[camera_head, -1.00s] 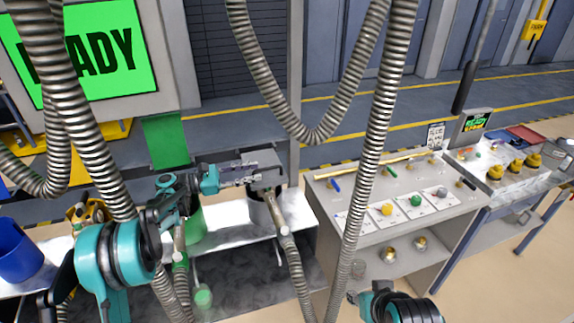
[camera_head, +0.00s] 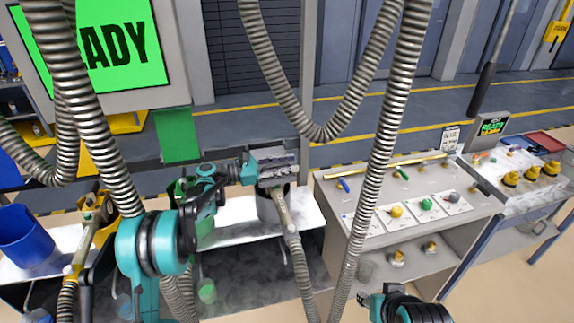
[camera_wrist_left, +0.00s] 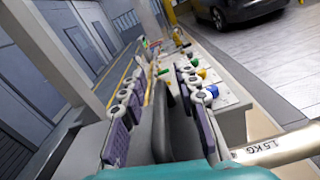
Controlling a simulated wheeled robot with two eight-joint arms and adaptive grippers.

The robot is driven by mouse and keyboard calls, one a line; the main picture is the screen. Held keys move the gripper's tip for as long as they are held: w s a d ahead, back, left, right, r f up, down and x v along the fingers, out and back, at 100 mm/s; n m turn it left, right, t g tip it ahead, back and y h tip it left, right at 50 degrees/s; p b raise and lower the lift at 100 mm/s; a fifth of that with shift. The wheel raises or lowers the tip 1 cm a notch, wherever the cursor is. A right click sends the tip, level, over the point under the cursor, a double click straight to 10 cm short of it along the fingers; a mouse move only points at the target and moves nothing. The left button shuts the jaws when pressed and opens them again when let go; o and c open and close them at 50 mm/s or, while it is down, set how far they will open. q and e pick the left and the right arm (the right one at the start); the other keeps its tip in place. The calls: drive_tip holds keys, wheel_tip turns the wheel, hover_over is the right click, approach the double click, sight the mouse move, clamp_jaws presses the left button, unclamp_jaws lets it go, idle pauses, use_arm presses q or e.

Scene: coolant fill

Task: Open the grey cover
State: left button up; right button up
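The grey cover (camera_head: 272,151) is above the grey bin (camera_head: 268,208) in the head view, partly hidden by my left gripper. My left gripper (camera_head: 277,166) is level with the cover, its two fingers apart. In the left wrist view the finger pads of the gripper (camera_wrist_left: 155,115) stand apart, with a dark grey panel (camera_wrist_left: 158,135) between them, which looks like the cover. I cannot tell whether the fingers touch it. My right gripper (camera_head: 368,298) is low in the head view, and its fingers are too small to read.
A green bin (camera_head: 204,225) with its green cover (camera_head: 179,136) raised stands left of the grey bin. A beige nozzle (camera_head: 283,212) on a ribbed hose is in front of the grey bin. Ribbed hoses (camera_head: 385,130) hang across the view. A workbench (camera_head: 450,225) stands right.

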use_arm(q)
clamp_jaws()
drive_tip(key=shift+r, duration=0.1)
drive_tip(key=shift+w+r+n+p, duration=0.25)
drive_tip(key=shift+r+n+p, duration=0.15)
drive_tip(key=shift+r+n, duration=0.35)
drive_tip(key=w+a+r+n+p, duration=0.1)
drive_tip(key=w+r+n+p, duration=0.2)
drive_tip(key=w+r+n, duration=0.1)
drive_tip(key=shift+w+a+r+n, duration=0.3)
drive_tip(key=shift+r+n, duration=0.45)
drive_tip(key=shift+r, duration=0.65)
